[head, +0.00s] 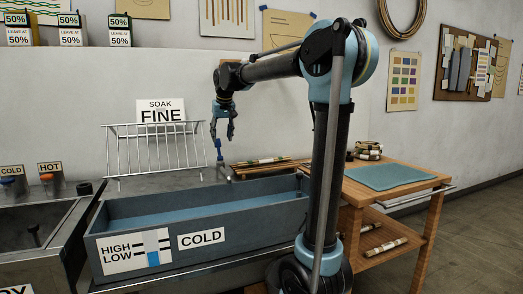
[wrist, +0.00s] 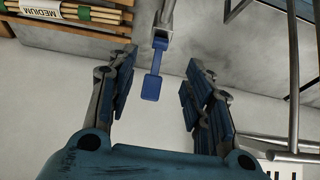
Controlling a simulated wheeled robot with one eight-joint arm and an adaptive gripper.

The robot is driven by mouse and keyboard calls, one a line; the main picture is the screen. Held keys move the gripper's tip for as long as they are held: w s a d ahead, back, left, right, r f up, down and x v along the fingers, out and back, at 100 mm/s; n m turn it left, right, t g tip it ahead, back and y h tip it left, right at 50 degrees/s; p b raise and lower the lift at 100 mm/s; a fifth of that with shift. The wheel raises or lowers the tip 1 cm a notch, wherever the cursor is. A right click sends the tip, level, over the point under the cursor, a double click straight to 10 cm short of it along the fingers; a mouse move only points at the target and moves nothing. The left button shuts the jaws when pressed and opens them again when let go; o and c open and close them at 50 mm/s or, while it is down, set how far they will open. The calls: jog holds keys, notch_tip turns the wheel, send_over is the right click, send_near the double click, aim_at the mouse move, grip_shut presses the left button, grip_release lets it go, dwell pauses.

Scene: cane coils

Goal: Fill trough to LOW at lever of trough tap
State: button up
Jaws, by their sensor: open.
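The long grey-blue trough (head: 215,208) stands in the middle of the head view, with a lighter blue surface inside. Its front has a HIGH/LOW gauge plate (head: 123,254) with two black marks; I cannot tell the exact level on it. A COLD label (head: 201,239) is beside the gauge. The trough tap's blue lever (wrist: 152,86) hangs from a grey metal fitting (wrist: 163,34) in the wrist view; it also shows in the head view (head: 219,150). My gripper (head: 222,134) is open above the trough's back edge. In the wrist view its fingers (wrist: 158,75) are either side of the lever, apparently without touching.
A wire rack (head: 155,150) with a SOAK FINE sign (head: 161,110) stands left of the tap. Bundled canes on a wooden rack (wrist: 75,12) are on its other side. A wooden table (head: 420,178) with a teal mat (head: 390,176) stands at right. A sink (head: 35,225) is at left.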

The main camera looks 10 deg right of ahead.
jog(key=s+d+v, duration=0.1)
jog(key=v, duration=1.2)
jog(key=s+d+f+m, duration=0.1)
jog(key=s+d+f, duration=1)
jog(key=f, duration=0.3)
jog(key=shift+s+d+f+g+h, duration=0.25)
jog(key=shift+d+f+g+h, duration=0.05)
jog(key=shift+d, duration=0.2)
jog(key=s+d+f, duration=0.3)
jog(key=s+f, duration=0.4)
jog(key=f, duration=0.2)
jog(key=s+d+f+m+g, duration=0.1)
jog(key=s+d+f, duration=0.2)
jog(key=s+f, duration=0.4)
jog(key=s+d+f+m, duration=0.1)
jog(key=s+d+f, duration=0.2)
jog(key=s+f, duration=0.5)
notch_tip(320, 180, down, 4)
jog(key=shift+d+f+h, duration=0.2)
jog(key=shift+d+h, duration=0.1)
